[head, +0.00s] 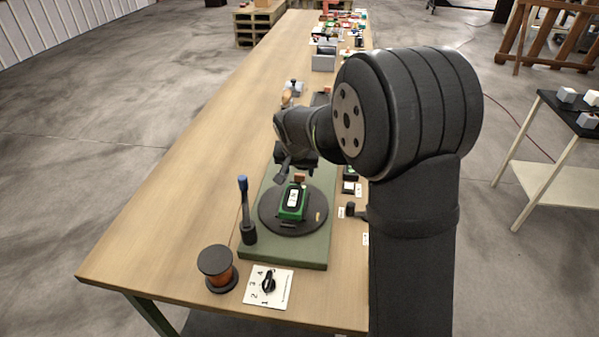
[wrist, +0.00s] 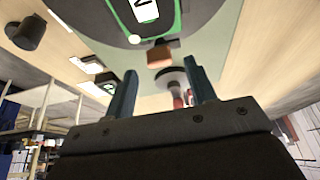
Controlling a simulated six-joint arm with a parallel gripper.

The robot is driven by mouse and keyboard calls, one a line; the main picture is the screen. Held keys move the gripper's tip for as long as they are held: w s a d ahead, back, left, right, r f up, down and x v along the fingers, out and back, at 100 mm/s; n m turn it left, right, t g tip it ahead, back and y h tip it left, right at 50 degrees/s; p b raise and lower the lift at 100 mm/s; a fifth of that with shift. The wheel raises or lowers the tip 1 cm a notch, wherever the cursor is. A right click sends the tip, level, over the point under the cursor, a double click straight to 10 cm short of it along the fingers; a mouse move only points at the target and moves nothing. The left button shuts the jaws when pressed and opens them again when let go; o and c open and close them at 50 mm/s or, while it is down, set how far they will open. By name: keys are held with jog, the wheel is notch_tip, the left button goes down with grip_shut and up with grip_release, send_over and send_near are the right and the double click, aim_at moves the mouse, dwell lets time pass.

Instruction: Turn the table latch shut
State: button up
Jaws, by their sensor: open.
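A dark round turntable (head: 265,212) sits on a green base plate (head: 312,257) and carries a green-framed device (head: 291,202) with a white label. A small brown block (head: 300,178) stands at the turntable's far edge; it looks like the table latch, but I cannot tell how far it is turned. My gripper (head: 285,172) is just beyond the turntable, above the plate. In the wrist view my gripper (wrist: 160,87) is open, with nothing between its fingers. The brown block (wrist: 160,57) shows ahead of the fingertips, apart from them.
A blue-tipped lever (head: 244,205) stands left of the turntable. A copper wire spool (head: 218,268) and a numbered dial plate (head: 268,287) are at the near edge. A black knob (head: 351,210) is on the right. The left of the wooden table (head: 170,220) is clear.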

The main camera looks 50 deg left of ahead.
aim_at(297, 179)
jog(key=shift+x, duration=1.15)
jog(key=c, duration=1)
